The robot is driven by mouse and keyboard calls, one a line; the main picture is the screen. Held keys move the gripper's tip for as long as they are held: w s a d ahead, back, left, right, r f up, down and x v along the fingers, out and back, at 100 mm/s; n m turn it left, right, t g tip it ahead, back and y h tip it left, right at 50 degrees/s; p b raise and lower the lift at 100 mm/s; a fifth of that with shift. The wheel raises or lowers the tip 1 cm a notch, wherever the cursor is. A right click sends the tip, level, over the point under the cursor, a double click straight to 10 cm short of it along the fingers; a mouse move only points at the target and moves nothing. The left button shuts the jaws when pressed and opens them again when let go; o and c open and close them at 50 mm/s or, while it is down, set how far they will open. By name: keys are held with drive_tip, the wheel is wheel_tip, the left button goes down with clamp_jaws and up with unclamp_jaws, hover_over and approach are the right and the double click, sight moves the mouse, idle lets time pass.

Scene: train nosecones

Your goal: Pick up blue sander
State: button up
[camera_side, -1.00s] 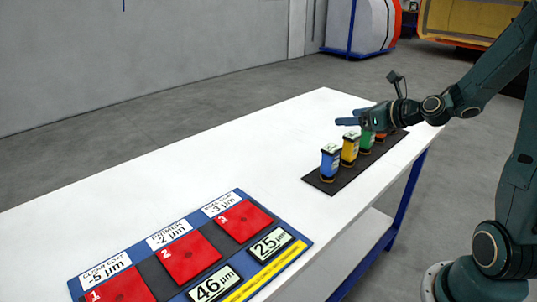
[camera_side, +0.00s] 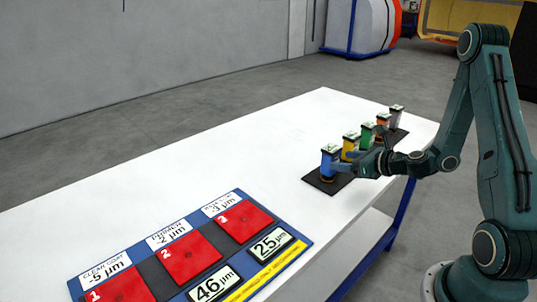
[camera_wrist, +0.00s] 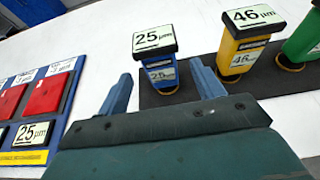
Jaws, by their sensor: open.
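The blue sander (camera_side: 329,162) stands upright at the near left end of the dark mat on the white table. In the wrist view the blue sander (camera_wrist: 160,72) has a black top with a white "25 µm" label. It stands just beyond my gripper, between the lines of the two blue fingers. My gripper (camera_wrist: 163,85) is open and empty. In the side view my gripper (camera_side: 348,162) is low beside the blue and yellow sanders, its fingers pointing left. I cannot tell from the side view whether a finger touches the blue sander.
The yellow sander (camera_wrist: 245,45), labelled "46 µm", stands close to the right of the blue one. Green (camera_side: 367,137), orange (camera_side: 382,121) and grey (camera_side: 396,114) sanders follow along the mat (camera_side: 315,181). A board (camera_side: 233,285) with red squares lies at the table's near end.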

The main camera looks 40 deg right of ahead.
sight(326, 159)
drive_tip(key=shift+x, duration=1.25)
drive_tip(key=shift+x, duration=2.5)
drive_tip(key=c, duration=1.3)
